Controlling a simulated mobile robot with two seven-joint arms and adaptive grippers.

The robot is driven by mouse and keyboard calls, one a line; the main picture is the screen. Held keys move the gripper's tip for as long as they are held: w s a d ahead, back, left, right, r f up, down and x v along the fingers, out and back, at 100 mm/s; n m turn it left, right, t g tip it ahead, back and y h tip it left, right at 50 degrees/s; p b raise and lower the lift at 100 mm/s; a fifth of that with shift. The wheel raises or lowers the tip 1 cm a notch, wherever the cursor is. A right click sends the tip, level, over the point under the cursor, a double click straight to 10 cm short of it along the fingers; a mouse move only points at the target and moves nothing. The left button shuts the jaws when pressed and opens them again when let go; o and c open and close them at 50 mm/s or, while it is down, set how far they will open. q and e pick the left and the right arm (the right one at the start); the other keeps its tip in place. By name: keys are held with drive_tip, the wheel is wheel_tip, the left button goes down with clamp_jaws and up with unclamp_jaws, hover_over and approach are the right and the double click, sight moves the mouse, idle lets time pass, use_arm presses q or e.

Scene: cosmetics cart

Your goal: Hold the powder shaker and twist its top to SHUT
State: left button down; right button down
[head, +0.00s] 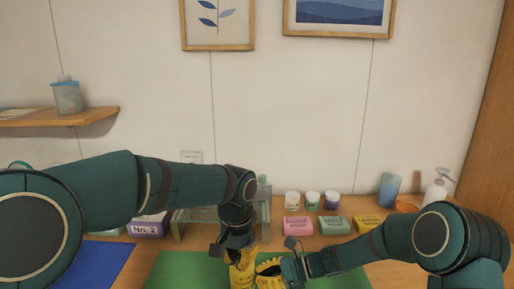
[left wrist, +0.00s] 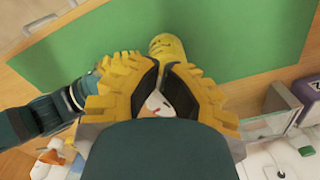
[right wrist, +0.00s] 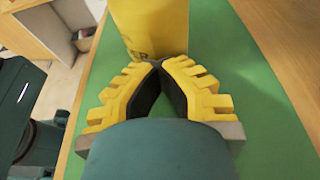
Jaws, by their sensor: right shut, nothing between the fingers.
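The yellow powder shaker (right wrist: 150,28) stands on the green mat (head: 185,268), just beyond my right fingertips; dark lettering shows low on its side. In the left wrist view the yellow body (left wrist: 160,43) shows past my left fingertips. My left gripper (head: 243,268) comes down from above, its fingers closed around the shaker's upper part. A white surface with a red mark (left wrist: 155,103) shows between them. The top's setting is not readable. My right gripper (right wrist: 159,66) is shut and empty, close to the shaker's side; I cannot tell if it touches.
Pink (head: 297,227), green (head: 334,225) and yellow (head: 367,224) boxes lie behind the mat, with several small jars behind them. A blue cup (head: 389,190) and a white pump bottle (head: 436,188) stand at the back right. A blue mat (head: 98,265) lies at left.

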use_arm(q)
drive_tip(key=shift+a+f, duration=0.5)
drive_tip(key=shift+w+a, duration=0.3)
drive_tip(key=shift+a, duration=0.4)
drive_tip(key=shift+w+a, duration=0.35)
drive_tip(key=shift+w, duration=0.1)
idle(0.3)
drive_tip(key=shift+s+a, duration=0.2)
drive_tip(key=shift+a, duration=0.1)
wheel_tip(320, 180, up, 6)
drive_tip(key=shift+w+r, duration=0.2)
drive_tip(key=shift+r, duration=0.05)
idle(0.5)
